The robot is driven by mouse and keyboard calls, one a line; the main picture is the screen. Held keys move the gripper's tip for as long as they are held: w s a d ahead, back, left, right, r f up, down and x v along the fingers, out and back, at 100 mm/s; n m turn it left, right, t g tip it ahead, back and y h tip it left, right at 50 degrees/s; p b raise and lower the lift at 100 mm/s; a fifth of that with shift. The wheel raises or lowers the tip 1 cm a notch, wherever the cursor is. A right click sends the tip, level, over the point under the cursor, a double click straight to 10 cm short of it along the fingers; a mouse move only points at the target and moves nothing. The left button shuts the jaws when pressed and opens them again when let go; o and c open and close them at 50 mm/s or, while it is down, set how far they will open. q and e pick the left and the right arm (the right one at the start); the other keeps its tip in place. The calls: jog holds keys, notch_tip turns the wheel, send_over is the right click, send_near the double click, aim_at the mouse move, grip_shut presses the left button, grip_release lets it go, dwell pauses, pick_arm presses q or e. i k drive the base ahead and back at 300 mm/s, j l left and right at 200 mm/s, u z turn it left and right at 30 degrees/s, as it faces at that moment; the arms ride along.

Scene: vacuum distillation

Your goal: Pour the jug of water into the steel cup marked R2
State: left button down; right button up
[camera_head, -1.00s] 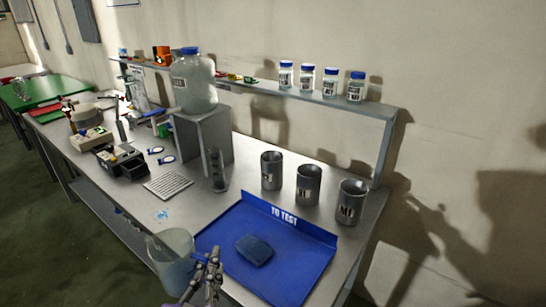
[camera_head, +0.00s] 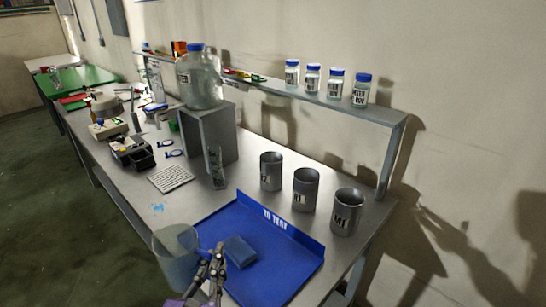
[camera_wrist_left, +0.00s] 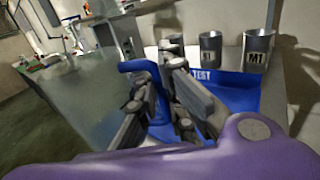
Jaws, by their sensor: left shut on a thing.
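My left gripper (camera_head: 214,272) is shut on the jug (camera_head: 176,262), a clear, greyish jug held upright at the table's front edge, left of the blue tray. In the left wrist view the fingers (camera_wrist_left: 165,85) are closed by the jug's blue handle (camera_wrist_left: 140,66), and the jug (camera_wrist_left: 85,110) fills the left side. Three steel cups stand in a row behind the tray: a left cup (camera_head: 270,172), a middle cup (camera_head: 305,190) and a right cup (camera_head: 346,212). The right cup's label reads M1 in the wrist view (camera_wrist_left: 257,56). The other labels are too blurred to read. My right gripper is out of view.
The blue "TO TEST" tray (camera_head: 290,262) holds a blue sponge-like block (camera_head: 240,251). A large water bottle (camera_head: 199,80) stands on a metal stand (camera_head: 222,135). Blue-capped jars (camera_head: 313,77) line the shelf (camera_head: 300,98).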

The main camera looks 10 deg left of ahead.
aim_at(271, 162)
jog(key=i+l, duration=0.2)
jog(key=l, duration=0.15)
jog(key=i+l+u, duration=0.15)
jog(key=l, duration=0.15)
jog(key=i+l, duration=0.2)
jog(key=l, duration=0.15)
jog(key=u, duration=0.05)
